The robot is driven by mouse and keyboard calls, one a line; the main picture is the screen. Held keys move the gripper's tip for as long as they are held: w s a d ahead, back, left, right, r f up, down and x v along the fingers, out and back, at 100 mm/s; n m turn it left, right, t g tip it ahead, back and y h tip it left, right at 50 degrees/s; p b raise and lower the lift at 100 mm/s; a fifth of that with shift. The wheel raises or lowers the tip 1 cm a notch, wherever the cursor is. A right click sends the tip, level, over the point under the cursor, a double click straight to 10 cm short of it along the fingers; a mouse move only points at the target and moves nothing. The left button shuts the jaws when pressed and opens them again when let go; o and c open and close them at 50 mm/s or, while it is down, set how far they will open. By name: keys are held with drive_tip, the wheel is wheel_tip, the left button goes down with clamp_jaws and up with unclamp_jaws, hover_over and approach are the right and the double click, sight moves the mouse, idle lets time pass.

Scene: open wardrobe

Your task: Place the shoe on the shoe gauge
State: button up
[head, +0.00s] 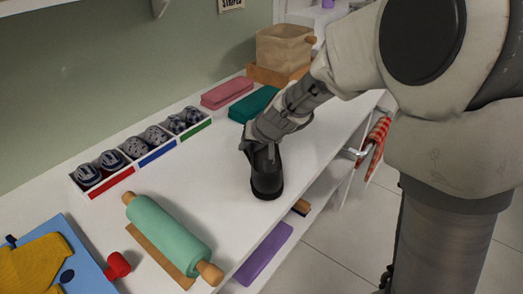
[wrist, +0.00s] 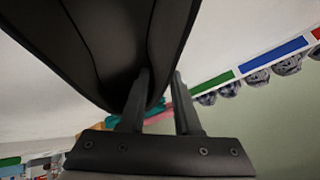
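A black shoe (head: 267,177) is near the front edge of the white shelf top, right of centre in the head view. My gripper (head: 262,148) is at its upper end. In the wrist view the shoe (wrist: 105,40) fills the upper left, and my gripper's fingers (wrist: 161,75) straddle its edge, one over the dark opening and one outside. The fingers look closed on the shoe's wall. Whether its sole touches the surface is unclear. I cannot identify a shoe gauge for certain.
A teal roller (head: 168,236) with wooden ends lies on a wooden board at the front. Divided trays (head: 112,190) of patterned rolls line the wall. Pink (head: 227,92) and teal (head: 254,104) folded cloths and a beige box (head: 283,46) stand behind. White surface is clear left of the shoe.

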clamp_jaws()
drive_tip(key=shift+s, duration=0.1)
idle(1.2)
